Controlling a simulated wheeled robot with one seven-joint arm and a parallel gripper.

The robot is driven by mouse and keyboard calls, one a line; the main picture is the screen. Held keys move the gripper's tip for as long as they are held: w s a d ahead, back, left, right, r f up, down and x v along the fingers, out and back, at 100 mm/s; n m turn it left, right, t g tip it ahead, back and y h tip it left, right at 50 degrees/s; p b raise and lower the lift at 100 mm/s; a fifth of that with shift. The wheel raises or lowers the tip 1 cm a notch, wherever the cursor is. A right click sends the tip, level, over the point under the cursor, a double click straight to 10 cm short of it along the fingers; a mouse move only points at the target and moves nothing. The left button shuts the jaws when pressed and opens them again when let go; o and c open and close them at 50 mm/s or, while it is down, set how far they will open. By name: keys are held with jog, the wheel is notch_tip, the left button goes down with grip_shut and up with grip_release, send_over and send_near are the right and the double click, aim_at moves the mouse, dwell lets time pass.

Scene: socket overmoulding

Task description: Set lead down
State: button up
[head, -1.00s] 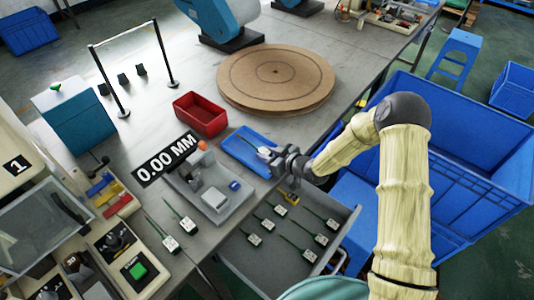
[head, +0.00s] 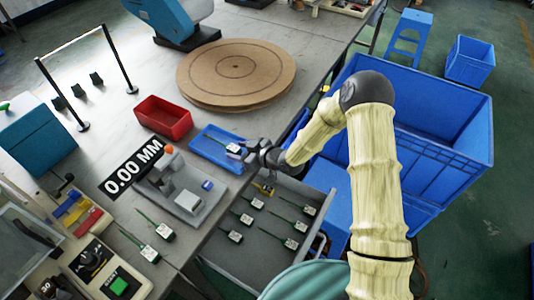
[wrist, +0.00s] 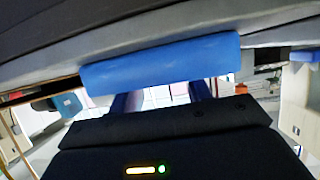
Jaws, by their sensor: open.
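A lead with a white end block (head: 234,149) and a dark green cable lies over the right part of the shallow blue tray (head: 199,150). My gripper (head: 249,151) is at the tray's right edge, close beside the white block. It is open; whether its fingers still touch the block cannot be told. In the wrist view my gripper's two fingers (wrist: 162,100) stand apart below a wide blue edge, probably the tray. The lead cannot be made out there.
An open grey drawer (head: 262,240) below holds several more leads. A grey fixture (head: 188,207), a red bin (head: 164,117) and a brown turntable (head: 237,90) stand on the table. Two leads lie at its front. A large blue crate (head: 450,160) is right of my arm.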

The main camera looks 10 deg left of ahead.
jog(key=v, duration=1.6)
jog(key=shift+w+r+b, duration=0.15)
jog(key=shift+w+b, duration=0.2)
jog(key=shift+w, duration=0.05)
jog(key=shift+d, duration=0.15)
jog(key=s+d+r+m+h, duration=0.25)
jog(key=d+m+h, duration=0.35)
jog(key=d+h, duration=0.65)
jog(key=s+d+r+m+g, duration=0.1)
jog(key=s+d+r+m, duration=0.2)
jog(key=s, duration=0.2)
jog(key=s+d+r+m+g, duration=0.2)
jog(key=s+d+r+m, duration=0.1)
jog(key=s, duration=0.3)
jog(key=shift+s+d+m, duration=0.25)
jog(key=shift+d+m, duration=0.05)
jog(key=shift+m, duration=0.1)
